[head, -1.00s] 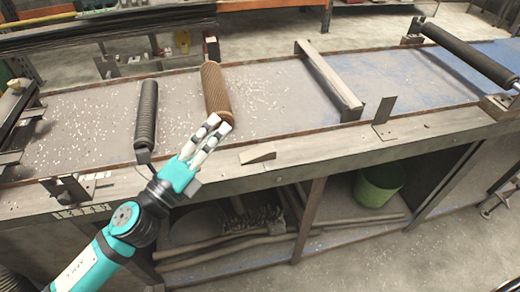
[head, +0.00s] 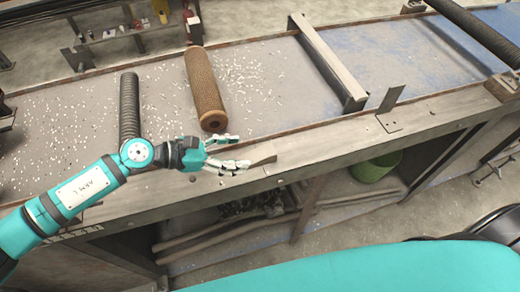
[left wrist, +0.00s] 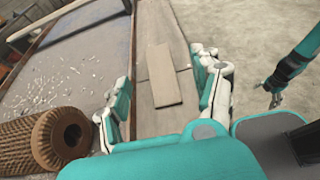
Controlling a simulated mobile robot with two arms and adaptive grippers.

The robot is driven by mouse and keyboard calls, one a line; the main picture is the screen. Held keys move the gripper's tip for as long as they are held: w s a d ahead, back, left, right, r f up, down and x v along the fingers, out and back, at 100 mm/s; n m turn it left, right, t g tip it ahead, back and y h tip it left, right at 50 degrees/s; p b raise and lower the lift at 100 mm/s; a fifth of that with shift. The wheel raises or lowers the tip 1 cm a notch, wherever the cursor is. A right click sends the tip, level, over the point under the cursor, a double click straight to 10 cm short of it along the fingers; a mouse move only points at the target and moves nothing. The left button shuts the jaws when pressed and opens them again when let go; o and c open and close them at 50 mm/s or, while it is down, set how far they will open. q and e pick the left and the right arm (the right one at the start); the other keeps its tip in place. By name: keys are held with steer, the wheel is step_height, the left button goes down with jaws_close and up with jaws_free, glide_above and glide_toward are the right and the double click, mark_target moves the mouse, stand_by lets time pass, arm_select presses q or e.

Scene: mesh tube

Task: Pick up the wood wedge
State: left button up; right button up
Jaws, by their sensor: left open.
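The wood wedge (head: 262,153) is a small pale block lying on the wooden front ledge of the bench. It also shows in the left wrist view (left wrist: 163,75), ahead of and between the fingers. My left gripper (head: 239,151) is open and empty, low over the ledge just left of the wedge, its fingers pointing at the wedge's near end. I cannot tell whether a fingertip touches it. My right gripper (left wrist: 276,97) seems to show small at the right of the left wrist view, away from the wedge; its jaws are too small to read.
A brown mesh tube (head: 205,90) lies on the bench behind my left gripper. A dark ribbed roller (head: 129,105) lies to its left. A metal crossbar (head: 328,62) and an upright bracket (head: 389,108) stand to the right. A green bucket (head: 376,167) sits below.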

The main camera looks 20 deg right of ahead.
mark_target(267, 150)
arm_select(q)
steer(key=p+x, duration=0.1)
steer(key=x, duration=0.3)
steer(key=shift+w+d, duration=0.1)
steer(key=shift+d, duration=0.35)
steer(key=p+x, duration=0.2)
steer(key=x, duration=0.2)
steer(key=shift+w+d+f, duration=0.1)
steer(key=shift+d+f, duration=0.05)
steer(key=shift+d, duration=0.15)
steer(key=c, duration=1.2)
steer(key=shift+c, duration=0.2)
arm_select(e)
steer(key=w+r, duration=0.3)
steer(key=r, duration=0.1)
steer(key=shift+w, duration=0.25)
steer(key=shift+f, duration=0.1)
